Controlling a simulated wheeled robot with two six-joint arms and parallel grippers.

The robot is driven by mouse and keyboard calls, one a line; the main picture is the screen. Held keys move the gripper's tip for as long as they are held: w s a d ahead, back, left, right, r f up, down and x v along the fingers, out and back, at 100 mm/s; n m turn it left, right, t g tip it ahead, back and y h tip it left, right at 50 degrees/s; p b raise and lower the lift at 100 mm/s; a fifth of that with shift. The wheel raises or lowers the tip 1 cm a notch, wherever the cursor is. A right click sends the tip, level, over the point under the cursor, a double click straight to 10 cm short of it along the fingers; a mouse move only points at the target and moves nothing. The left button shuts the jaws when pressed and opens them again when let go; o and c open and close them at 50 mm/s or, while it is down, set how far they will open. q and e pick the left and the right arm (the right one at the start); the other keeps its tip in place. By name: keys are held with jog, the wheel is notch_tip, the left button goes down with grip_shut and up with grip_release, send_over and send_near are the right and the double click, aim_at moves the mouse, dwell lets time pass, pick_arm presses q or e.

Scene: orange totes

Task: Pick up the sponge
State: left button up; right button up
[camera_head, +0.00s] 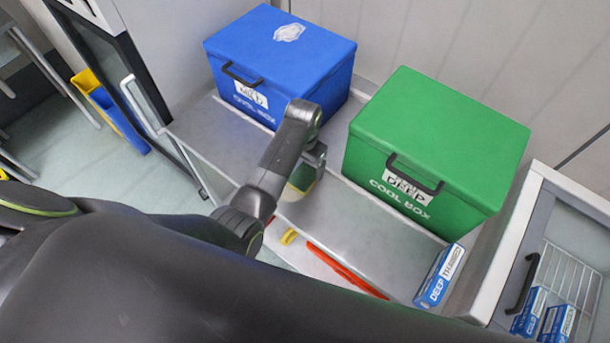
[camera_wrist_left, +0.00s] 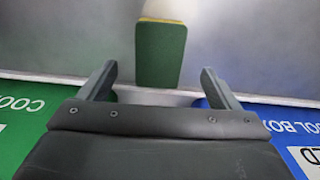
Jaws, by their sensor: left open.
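The sponge is a green block with a yellow layer along one edge. In the left wrist view the sponge (camera_wrist_left: 160,55) lies on the grey surface, centred between the two fingers with a gap on each side. In the head view the sponge (camera_head: 298,190) is partly hidden behind my left gripper (camera_head: 314,165), which is right over or beside it. My left gripper (camera_wrist_left: 159,72) is open and holds nothing. I cannot tell the exact height of the fingertips above the surface. My right gripper is not in view.
A blue cool box (camera_head: 290,60) and a green cool box (camera_head: 440,135) stand on the metal counter (camera_head: 215,135) behind the sponge. A blue carton (camera_head: 438,275) is at the right. A red object (camera_head: 345,270) and a yellow object (camera_head: 289,237) lie near the front.

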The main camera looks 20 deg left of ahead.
aim_at(305, 175)
pick_arm(q)
jog(key=shift+w+d+f+p, duration=0.1)
jog(key=shift+w+f+p, duration=0.1)
jog(key=shift+f, duration=1.25)
jog(key=shift+w+d+f+p, duration=0.1)
jog(key=shift+f+p, duration=0.1)
jog(key=shift+f, duration=1.25)
jog(key=shift+s, duration=0.1)
jog(key=shift+c, duration=0.5)
jog(key=c, duration=1.1)
jog(key=shift+o, duration=0.2)
